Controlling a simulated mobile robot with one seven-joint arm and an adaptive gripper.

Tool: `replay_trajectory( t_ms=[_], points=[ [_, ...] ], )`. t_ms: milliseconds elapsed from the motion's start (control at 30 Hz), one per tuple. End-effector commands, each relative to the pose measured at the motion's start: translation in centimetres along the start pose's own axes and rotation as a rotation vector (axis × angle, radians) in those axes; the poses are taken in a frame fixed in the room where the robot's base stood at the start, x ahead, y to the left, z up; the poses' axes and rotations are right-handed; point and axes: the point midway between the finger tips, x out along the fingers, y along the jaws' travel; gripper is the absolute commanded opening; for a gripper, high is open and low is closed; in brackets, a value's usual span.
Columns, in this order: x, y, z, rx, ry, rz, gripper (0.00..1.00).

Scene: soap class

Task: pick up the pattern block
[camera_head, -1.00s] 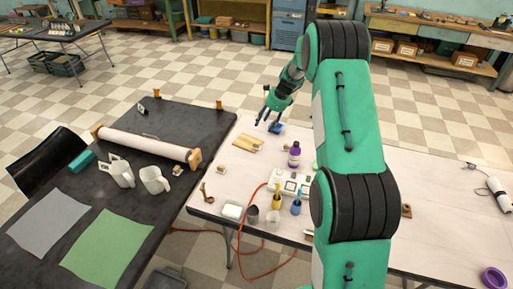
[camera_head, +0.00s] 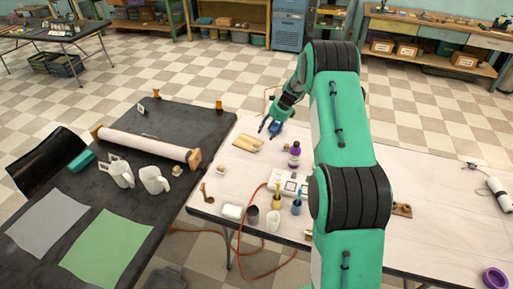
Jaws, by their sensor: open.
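A small blue block (camera_head: 277,129) sits near the far edge of the pale table (camera_head: 225,178); it looks like the pattern block, but its face is too small to make out. My gripper (camera_head: 269,131) is open and pointing down right at the block. Its fingers overlap the block in the picture and partly hide it. I cannot tell whether they touch it or stand around it.
A tan wooden piece (camera_head: 248,144) lies left of the gripper, and a purple bottle (camera_head: 295,155) stands in front. Cups and a white device (camera_head: 287,182) are nearer. The black table (camera_head: 150,205) adjoins on the left. My arm hides part of the pale table.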

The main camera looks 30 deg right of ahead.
Motion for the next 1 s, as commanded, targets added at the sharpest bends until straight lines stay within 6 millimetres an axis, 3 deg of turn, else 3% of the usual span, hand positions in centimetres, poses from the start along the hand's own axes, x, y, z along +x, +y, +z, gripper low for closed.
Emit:
replay_trajectory(
  t_ms=[400, 1000],
  points=[
    [6.1, 0.1, 0.0, 0.000, 0.000, 0.002, 0.50],
    [7.3, 0.1, 0.0, 0.000, 0.000, 0.001, 0.50]
  ],
)
